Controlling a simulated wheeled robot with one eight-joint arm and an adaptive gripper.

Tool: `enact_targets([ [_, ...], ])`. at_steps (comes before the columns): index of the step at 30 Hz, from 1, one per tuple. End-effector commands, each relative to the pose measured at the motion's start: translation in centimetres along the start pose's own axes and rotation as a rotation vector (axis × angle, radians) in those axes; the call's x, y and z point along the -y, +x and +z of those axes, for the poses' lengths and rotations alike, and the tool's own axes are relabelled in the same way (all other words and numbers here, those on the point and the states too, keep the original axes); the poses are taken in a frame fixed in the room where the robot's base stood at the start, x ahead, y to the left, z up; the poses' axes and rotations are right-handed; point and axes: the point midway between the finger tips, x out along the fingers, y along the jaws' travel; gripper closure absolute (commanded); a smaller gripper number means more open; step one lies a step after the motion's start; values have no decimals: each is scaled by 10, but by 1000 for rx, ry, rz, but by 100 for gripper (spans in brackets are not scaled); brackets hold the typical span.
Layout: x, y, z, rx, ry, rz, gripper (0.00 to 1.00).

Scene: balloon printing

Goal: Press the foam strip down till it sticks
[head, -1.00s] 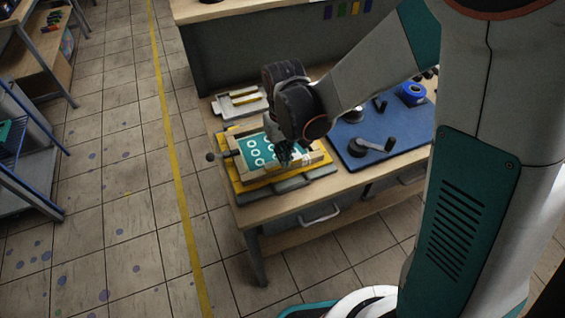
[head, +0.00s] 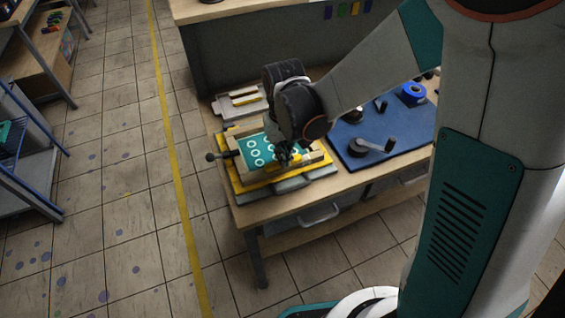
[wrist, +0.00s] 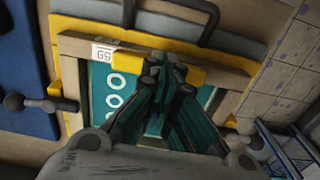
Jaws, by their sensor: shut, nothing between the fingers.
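A teal plate with white rings (head: 256,153) lies inside a wooden frame (head: 238,168) on the bench, and it also shows in the wrist view (wrist: 101,85). A short yellow piece, which looks like the foam strip (wrist: 192,76), lies along the frame's edge in the wrist view. It shows as a small yellow patch (head: 296,157) in the head view. My gripper (wrist: 170,74) is shut and empty, its fingertips over the middle of the yellow piece and hiding part of it. I cannot tell whether they touch it. In the head view, my gripper (head: 283,161) is partly hidden by my wrist.
The frame stands on a yellow-edged grey base (head: 304,179), with a knobbed handle (head: 211,157) at its left. A blue mat (head: 350,158) with dark tools and a blue roll (head: 412,93) lies to the right. A grey tray (head: 240,104) stands behind the frame.

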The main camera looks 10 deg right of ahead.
Motion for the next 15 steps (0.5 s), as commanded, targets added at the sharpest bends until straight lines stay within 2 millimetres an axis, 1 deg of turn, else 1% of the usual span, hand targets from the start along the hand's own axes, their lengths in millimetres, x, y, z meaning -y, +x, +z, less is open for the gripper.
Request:
enact_targets([
  [11, 0, 1, 1, 1, 0, 0, 100],
  [15, 0, -3, 1, 1, 0, 0, 100],
])
